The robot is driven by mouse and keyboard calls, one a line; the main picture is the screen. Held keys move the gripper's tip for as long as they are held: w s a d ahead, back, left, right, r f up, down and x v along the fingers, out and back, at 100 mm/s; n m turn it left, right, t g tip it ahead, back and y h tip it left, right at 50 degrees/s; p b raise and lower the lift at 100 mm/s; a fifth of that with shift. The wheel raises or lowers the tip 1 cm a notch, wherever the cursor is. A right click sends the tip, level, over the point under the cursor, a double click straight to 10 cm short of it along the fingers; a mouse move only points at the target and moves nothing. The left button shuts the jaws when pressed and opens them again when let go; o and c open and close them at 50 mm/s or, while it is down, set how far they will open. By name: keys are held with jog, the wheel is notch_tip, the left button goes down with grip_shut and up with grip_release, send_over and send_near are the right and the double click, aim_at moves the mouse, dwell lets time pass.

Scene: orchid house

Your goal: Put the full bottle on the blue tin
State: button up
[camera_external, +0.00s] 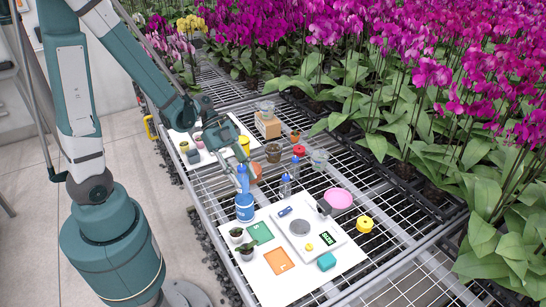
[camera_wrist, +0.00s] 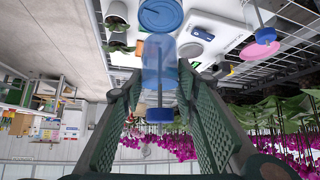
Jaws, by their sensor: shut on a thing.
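My gripper (camera_external: 242,163) is shut on a clear bottle (camera_external: 242,182) with blue-tinted contents. In the wrist view the bottle (camera_wrist: 158,72) is between the two green finger pads, its blue cap (camera_wrist: 159,115) towards me. The blue tin (camera_external: 244,208) stands at the left back edge of the white board, directly under the held bottle. It also shows in the wrist view (camera_wrist: 160,14) just past the bottle's base. The bottle looks upright. I cannot tell whether its base touches the tin. Another clear bottle (camera_external: 285,188) with a blue cap stands to the right.
A pink dish (camera_external: 338,198) and a yellow spool (camera_external: 365,223) lie right. Small pots and cups stand behind on the mesh bench.

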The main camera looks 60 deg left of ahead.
aim_at(243, 184)
jog(key=shift+f, duration=0.1)
jog(key=shift+f+b, duration=0.5)
jog(key=shift+f, duration=1.5)
jog(key=shift+f, duration=0.15)
jog(key=o, duration=1)
jog(key=shift+c, duration=0.2)
jog(key=shift+r, duration=0.25)
jog(key=p+v, duration=0.2)
jog(key=v, duration=1)
